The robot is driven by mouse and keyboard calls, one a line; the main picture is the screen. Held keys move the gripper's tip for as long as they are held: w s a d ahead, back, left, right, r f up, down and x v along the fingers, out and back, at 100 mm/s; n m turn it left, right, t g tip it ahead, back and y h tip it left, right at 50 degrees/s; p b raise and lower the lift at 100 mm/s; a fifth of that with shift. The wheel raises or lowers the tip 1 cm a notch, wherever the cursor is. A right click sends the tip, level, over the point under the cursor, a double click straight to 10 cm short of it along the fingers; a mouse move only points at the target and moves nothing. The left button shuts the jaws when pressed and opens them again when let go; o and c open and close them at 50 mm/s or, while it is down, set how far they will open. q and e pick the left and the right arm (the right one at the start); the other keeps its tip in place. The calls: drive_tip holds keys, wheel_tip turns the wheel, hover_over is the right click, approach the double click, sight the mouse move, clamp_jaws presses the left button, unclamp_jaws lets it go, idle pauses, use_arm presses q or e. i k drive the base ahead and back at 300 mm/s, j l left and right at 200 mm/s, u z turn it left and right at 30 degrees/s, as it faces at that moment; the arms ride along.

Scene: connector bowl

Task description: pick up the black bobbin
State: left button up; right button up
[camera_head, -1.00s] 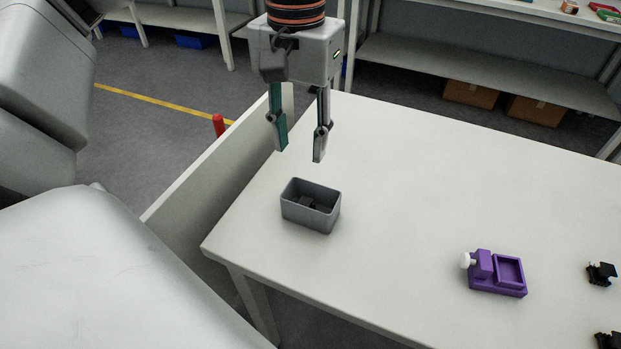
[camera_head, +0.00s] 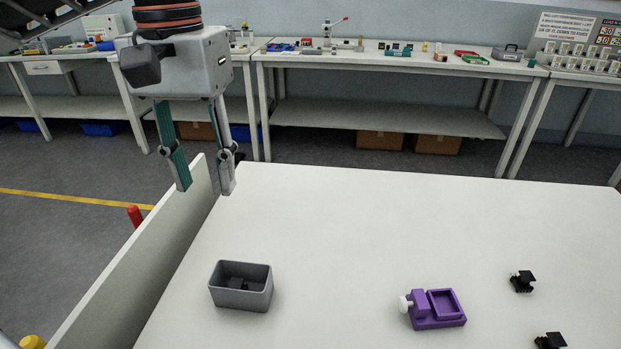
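Two small black parts lie on the right side of the white table, one farther back (camera_head: 522,282) and one at the bottom edge of the view (camera_head: 551,341), partly cut off. I cannot tell which of these dark parts is the bobbin. My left gripper (camera_head: 206,189) is open and empty, pointing down above the table's left side, up and beyond the grey box. My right gripper is not in view.
A purple fixture (camera_head: 437,321) with a white knob stands on the table (camera_head: 360,220) between the box and the black parts. A raised white panel (camera_head: 140,262) runs along the table's left edge. The table's back half is clear. Workbenches (camera_head: 390,118) stand behind.

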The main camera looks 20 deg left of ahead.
sight(521, 282)
drive_tip(key=k, duration=1)
